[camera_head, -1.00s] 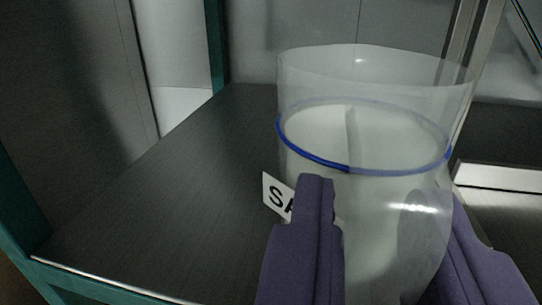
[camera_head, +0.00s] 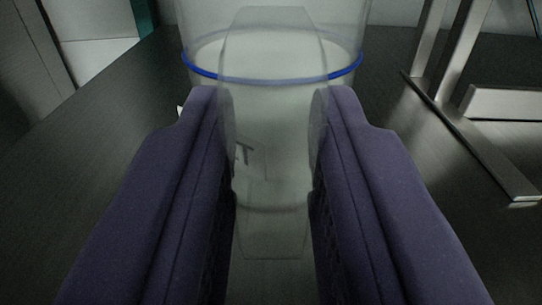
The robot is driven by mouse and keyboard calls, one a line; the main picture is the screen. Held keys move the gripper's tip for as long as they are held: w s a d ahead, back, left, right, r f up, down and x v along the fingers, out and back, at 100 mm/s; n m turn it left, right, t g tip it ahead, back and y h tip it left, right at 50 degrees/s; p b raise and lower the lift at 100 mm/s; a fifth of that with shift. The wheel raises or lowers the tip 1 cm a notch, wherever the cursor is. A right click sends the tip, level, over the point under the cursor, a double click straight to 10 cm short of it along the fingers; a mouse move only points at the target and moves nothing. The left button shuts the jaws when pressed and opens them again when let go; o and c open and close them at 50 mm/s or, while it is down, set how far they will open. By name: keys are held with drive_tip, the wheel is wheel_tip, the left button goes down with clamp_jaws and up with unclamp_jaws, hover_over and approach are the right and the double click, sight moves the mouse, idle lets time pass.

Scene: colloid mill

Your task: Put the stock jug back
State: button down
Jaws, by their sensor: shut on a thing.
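The stock jug (camera_head: 345,28) is a clear, upright vessel with a blue ring around it, at the top middle of the head camera view. Its rim is cut off by the top edge. Its flat translucent handle (camera_head: 270,40) faces me. My gripper (camera_head: 272,135), with two purple fingers, is shut on this handle, one finger on each side. The jug stands over a dark shelf top (camera_head: 105,125); I cannot tell whether its base touches it. A label with black letters shows faintly through the handle and is mostly hidden by the left finger.
A metal stand (camera_head: 480,140) with a flat foot is on the right, close beside the jug. A teal post (camera_head: 145,15) and grey panels are at the back left. The dark surface left of the jug is clear.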

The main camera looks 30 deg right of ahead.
drive_tip(key=c, duration=0.9)
unclamp_jaws()
drive_tip(key=shift+s+r+p, duration=0.1)
drive_tip(key=shift+r+p, duration=0.05)
drive_tip(key=shift+p, duration=0.15)
drive_tip(key=p+v, duration=0.1)
drive_tip(key=v, duration=1.1)
drive_tip(key=shift+p, duration=0.4)
